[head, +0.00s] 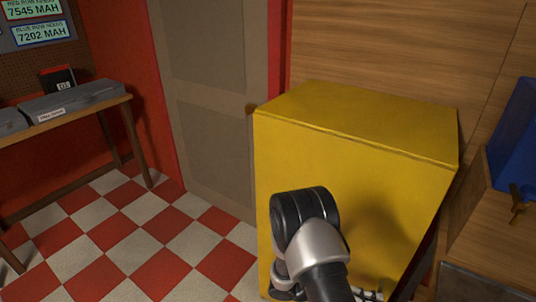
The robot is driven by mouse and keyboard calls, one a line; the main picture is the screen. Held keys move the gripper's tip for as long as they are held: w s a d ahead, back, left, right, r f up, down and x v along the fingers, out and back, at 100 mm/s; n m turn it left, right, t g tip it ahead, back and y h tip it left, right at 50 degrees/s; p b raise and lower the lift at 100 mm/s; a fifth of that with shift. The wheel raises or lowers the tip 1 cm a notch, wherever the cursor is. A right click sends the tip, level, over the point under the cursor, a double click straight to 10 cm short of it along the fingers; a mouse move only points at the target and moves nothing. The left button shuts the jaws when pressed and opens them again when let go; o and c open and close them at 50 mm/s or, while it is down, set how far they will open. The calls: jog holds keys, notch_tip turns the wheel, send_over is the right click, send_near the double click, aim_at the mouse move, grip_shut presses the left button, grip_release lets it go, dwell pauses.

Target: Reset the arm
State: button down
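My arm (312,240) rises from the bottom of the head view, right of the middle. Its silver and black links are bent at a dark joint in front of a yellow cabinet. My gripper is not clearly visible; the far part of the arm is hidden behind its own links or cut off by the bottom edge.
The yellow cabinet (360,125) stands close ahead against a wood-panelled wall. A grey door (212,140) is behind it to the left. A wooden workbench (130,100) with grey cases is at the left. Red and white checkered floor (165,255) is clear at lower left. A blue object (515,135) is at the right.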

jog(key=s+a+r+m+y, duration=0.15)
jog(key=s+r+y, duration=0.25)
jog(key=r, duration=0.5)
jog(key=s+a+r+y, duration=0.3)
jog(key=r+y, duration=0.2)
jog(key=r, duration=0.4)
jog(key=s+a+r+n+t+y, duration=0.3)
jog(key=s+a+r+t+y, duration=0.3)
jog(key=a+r, duration=0.3)
jog(key=shift+s+a+r+t+y, duration=0.4)
jog(key=shift+s+a+t, duration=0.1)
jog(key=shift+s+t, duration=0.35)
